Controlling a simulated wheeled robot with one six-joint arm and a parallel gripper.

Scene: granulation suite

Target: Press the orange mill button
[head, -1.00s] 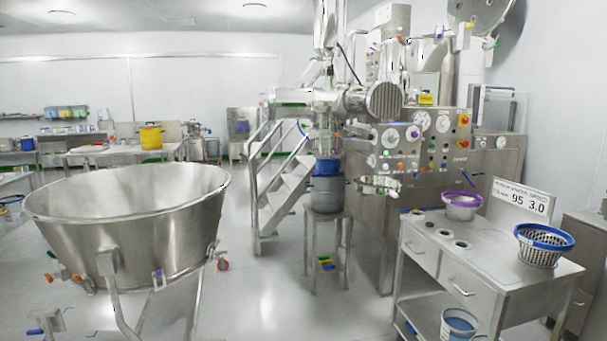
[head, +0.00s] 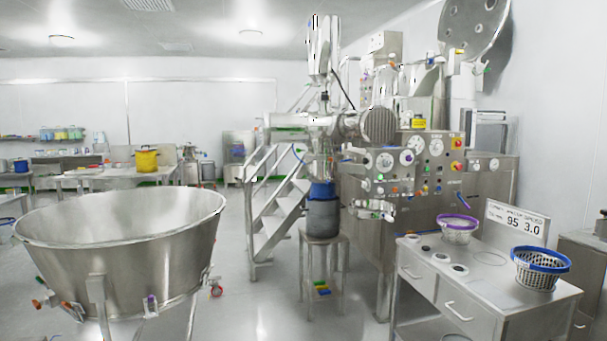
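A steel control panel (head: 425,170) stands right of centre on the front of the large machine. It carries round white gauges (head: 407,157) and several small coloured buttons and lamps, among them a lit green one (head: 379,177). Orange spots show among them, but they are too small to tell which is the orange mill button. Red buttons on yellow plates (head: 457,142) sit at the panel's right edge. My gripper is not in view.
A steel table (head: 470,285) with a purple-rimmed bowl (head: 457,233) and a blue-rimmed basket (head: 540,270) stands front right. A stool (head: 322,240) bearing a grey drum (head: 323,218) stands before the machine. A large steel bowl (head: 120,240) fills the left. Floor between is clear.

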